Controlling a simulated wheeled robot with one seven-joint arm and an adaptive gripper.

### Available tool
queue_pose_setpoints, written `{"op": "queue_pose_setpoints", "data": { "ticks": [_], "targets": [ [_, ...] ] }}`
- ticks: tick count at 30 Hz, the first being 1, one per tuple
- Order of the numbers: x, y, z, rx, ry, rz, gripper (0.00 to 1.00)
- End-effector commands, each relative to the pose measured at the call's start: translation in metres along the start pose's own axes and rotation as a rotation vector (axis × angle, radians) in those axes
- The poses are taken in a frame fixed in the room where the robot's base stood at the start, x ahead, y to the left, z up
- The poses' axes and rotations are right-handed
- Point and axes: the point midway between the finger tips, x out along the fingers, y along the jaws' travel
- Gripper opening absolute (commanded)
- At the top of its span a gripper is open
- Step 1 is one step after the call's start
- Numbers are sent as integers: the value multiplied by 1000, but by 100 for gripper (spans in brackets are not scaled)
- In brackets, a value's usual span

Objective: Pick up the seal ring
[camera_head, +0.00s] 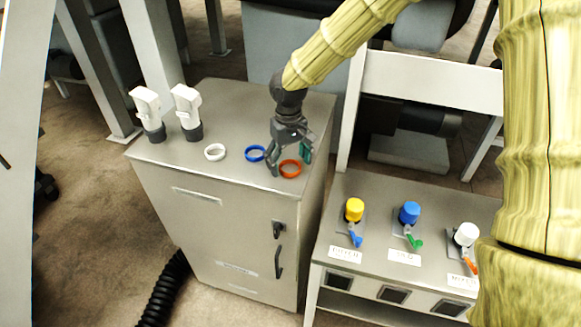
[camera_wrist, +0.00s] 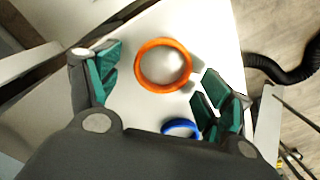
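An orange ring (camera_head: 290,168) lies flat near the front right corner of the grey cabinet top. A blue ring (camera_head: 255,153) lies just left of it, and a white ring (camera_head: 214,152) lies farther left. Which of them is the seal ring, I cannot tell from the label. My gripper (camera_head: 290,160) hangs over the orange ring, fingers spread and empty. In the wrist view the orange ring (camera_wrist: 163,65) shows between and slightly beyond the open green-padded fingers (camera_wrist: 155,88). The blue ring (camera_wrist: 181,128) is partly hidden behind the right finger and palm.
Two white fittings with dark bases (camera_head: 187,110) stand at the back left of the cabinet top (camera_head: 170,160). A lower bench (camera_head: 385,260) to the right carries yellow, blue and white capped valves with coloured handles. A black hose (camera_head: 165,290) lies on the floor.

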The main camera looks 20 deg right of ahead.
Motion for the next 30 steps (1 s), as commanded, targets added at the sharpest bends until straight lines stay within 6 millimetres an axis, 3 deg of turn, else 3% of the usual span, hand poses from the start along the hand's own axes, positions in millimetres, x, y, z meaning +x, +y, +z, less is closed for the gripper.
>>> {"op": "queue_pose_setpoints", "data": {
  "ticks": [1, 7, 20, 30],
  "targets": [
    [0, 0, 0, 0, 0, 0, 72],
    [0, 0, 0, 0, 0, 0, 38],
    [-2, 0, 0, 1, 0, 0, 38],
    [-35, 0, -1, 0, 4, 1, 38]
  ]
}}
